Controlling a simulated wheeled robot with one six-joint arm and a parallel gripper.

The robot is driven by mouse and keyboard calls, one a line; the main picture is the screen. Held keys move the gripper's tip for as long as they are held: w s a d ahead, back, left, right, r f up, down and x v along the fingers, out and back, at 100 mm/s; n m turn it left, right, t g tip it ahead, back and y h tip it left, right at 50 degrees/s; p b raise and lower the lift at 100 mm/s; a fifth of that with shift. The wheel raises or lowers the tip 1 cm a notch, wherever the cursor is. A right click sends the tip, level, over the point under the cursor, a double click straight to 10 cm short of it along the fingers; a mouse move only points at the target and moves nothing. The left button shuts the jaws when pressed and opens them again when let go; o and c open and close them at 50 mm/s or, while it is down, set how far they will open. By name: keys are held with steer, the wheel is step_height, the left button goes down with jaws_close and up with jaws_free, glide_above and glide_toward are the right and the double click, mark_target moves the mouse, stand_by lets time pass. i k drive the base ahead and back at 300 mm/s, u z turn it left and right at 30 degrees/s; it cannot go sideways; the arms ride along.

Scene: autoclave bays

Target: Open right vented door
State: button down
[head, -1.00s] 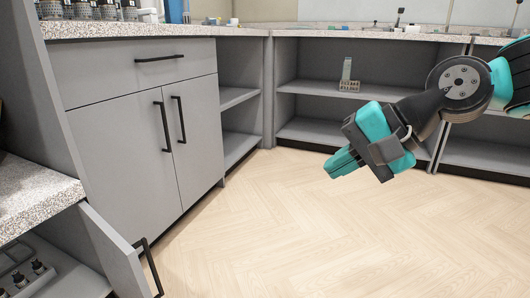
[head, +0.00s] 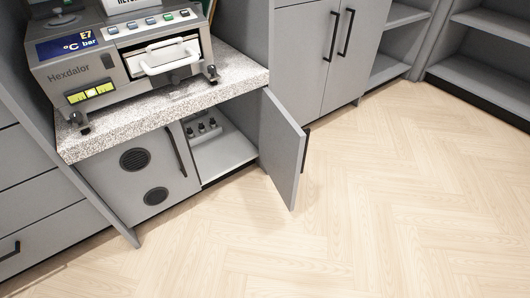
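Below the autoclave's counter is a low cabinet with two doors. The left door (head: 142,182) has two round dark vents and a black bar handle (head: 176,153), and it is shut. The right door (head: 284,150) stands swung well out from the cabinet on its right side, with a plain grey face showing. Its black handle (head: 306,150) juts out on the far side, mostly hidden. No vents show on the visible face. The open right bay (head: 222,157) shows a light floor and several small dark-topped fittings. My gripper is not in view.
An autoclave (head: 140,55) with a display and a white handle sits on the speckled counter (head: 215,88). Grey drawers (head: 30,200) are at the left; tall cabinet doors (head: 325,50) and open shelves (head: 480,75) stand behind. The wooden floor (head: 390,215) in front is clear.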

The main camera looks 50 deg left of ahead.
mark_target(283, 145)
steer(key=u, duration=1)
steer(key=i, duration=0.5)
